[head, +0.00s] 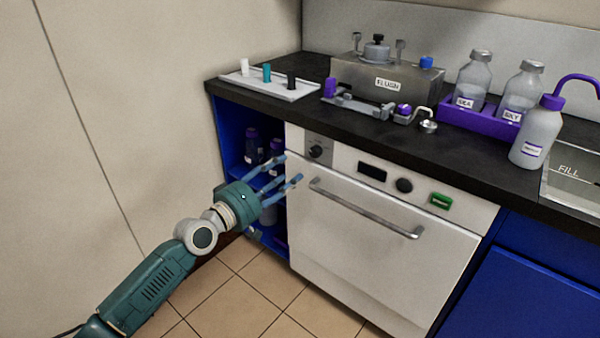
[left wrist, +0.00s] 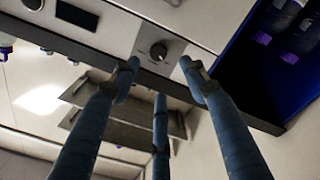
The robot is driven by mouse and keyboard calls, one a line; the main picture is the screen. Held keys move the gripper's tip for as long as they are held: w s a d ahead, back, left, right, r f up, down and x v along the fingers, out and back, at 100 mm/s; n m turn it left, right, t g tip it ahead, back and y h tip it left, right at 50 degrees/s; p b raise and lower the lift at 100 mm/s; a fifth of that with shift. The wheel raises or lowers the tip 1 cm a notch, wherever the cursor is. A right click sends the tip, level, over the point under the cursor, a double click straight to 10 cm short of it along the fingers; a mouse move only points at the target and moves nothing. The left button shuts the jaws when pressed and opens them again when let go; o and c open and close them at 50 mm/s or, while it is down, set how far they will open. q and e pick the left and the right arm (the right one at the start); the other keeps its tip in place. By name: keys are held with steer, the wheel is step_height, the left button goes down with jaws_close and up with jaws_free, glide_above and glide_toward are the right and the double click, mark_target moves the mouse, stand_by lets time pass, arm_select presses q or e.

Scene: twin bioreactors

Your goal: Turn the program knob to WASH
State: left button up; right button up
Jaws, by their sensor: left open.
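A dark round knob (head: 317,152) sits on a grey panel at the left end of the white washer's (head: 385,250) front. The knob also shows in the left wrist view (left wrist: 159,51), between and beyond the fingertips. A second dark knob (head: 404,185) is right of the black display (head: 372,172). I cannot read any WASH mark or the knob's setting. My left gripper (head: 289,168) is open and empty, its blue fingers pointing toward the washer, just below and left of the panel knob. They appear apart from it. My right gripper is not in view.
The washer's bar handle (head: 365,209) runs below the controls, and a green switch (head: 441,201) is at the right. An open blue cabinet (head: 231,130) with bottles stands at the left. Bottles, a tray and a metal device crowd the dark counter (head: 380,137) above.

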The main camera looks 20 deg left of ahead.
mark_target(313, 153)
arm_select(q)
steer(key=b+x, duration=0.1)
steer(key=x, duration=0.9)
steer(key=shift+d+r+b, duration=0.1)
steer(key=shift+b, duration=0.2)
steer(key=shift+w+d, duration=0.15)
steer(key=shift+w, duration=0.2)
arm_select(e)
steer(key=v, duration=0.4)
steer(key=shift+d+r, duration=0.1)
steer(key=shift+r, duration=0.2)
arm_select(q)
jaws_close()
